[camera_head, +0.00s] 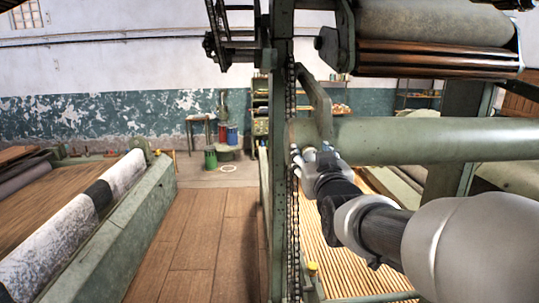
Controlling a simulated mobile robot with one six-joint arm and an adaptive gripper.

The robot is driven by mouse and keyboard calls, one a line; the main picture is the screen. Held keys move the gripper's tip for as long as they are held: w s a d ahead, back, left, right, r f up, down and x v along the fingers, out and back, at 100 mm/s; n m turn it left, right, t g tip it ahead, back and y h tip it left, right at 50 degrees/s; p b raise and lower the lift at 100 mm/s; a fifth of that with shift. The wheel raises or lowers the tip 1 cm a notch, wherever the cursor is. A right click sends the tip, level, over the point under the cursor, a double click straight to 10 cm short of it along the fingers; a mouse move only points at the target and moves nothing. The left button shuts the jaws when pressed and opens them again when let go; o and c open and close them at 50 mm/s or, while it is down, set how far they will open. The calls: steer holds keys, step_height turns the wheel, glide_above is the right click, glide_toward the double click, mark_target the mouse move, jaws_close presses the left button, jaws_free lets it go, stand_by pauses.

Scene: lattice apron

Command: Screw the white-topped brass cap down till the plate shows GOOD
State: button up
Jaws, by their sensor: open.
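My gripper (302,155) is at the centre right, beside the green upright post (278,190) with the dark chain, just below the near end of a thick green roller (420,139). Its jaws are open, and its fingers are small and pale in this view. I cannot make out the white-topped brass cap; the gripper and wrist cover part of that area. No plate with readable words shows. I cannot tell whether the fingers touch anything.
A slatted wooden bed (335,250) lies below my arm. A small yellow knob (312,267) sits low by the post. A wooden plank floor (200,245) runs clear at left, beside a machine with a black-and-white roller (75,225). Drums stand at the back.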

steer(key=shift+c, duration=0.6)
steer(key=c, duration=0.9)
steer(key=shift+c, duration=0.2)
steer(key=shift+m+b, duration=0.3)
steer(key=shift+b, duration=0.15)
steer(key=m+b, duration=0.2)
steer(key=b, duration=0.1)
steer(key=shift+f+m, duration=0.15)
steer(key=shift+m, duration=0.15)
steer(key=m+b, duration=0.3)
steer(key=b, duration=0.1)
steer(key=shift+d, duration=0.1)
steer(key=m+b, duration=0.2)
steer(key=m, duration=0.2)
steer(key=shift+m+b, duration=0.35)
steer(key=shift+m, duration=1.85)
